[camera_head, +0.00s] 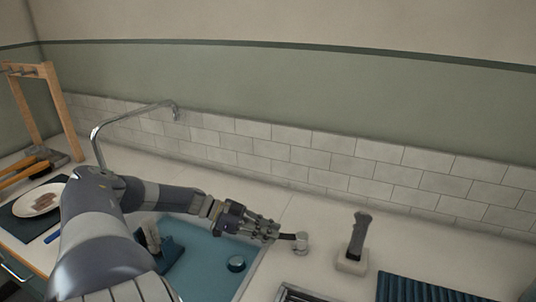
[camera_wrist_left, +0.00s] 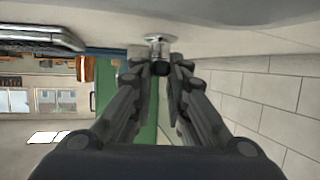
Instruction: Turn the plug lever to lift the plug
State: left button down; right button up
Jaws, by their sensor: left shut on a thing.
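The plug lever is a small metal post (camera_head: 301,240) with a dark handle (camera_head: 287,236), standing on the counter right of the sink. My left gripper (camera_head: 276,232) reaches across the sink from the left, its fingertips at the dark handle. In the left wrist view, the fingers (camera_wrist_left: 162,70) close around the handle's dark end, with the metal base (camera_wrist_left: 158,42) just beyond. My right gripper is not in view.
A dark upright handle on a pale base (camera_head: 352,259) stands right of the lever. A ribbed blue mat (camera_head: 425,291) lies at front right. A tall faucet (camera_head: 97,148) arches behind my left arm. A plate (camera_head: 38,201) and wooden rack (camera_head: 60,110) are at left.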

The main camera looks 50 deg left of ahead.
pick_arm(q)
jog(key=shift+d, duration=0.1)
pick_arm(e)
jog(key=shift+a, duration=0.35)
pick_arm(q)
jog(key=c, duration=1.6)
grip_release()
jog(key=shift+o, duration=0.2)
jog(key=v, duration=1.2)
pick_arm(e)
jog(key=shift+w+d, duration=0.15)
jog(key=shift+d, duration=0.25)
pick_arm(q)
jog(key=shift+r, duration=0.1)
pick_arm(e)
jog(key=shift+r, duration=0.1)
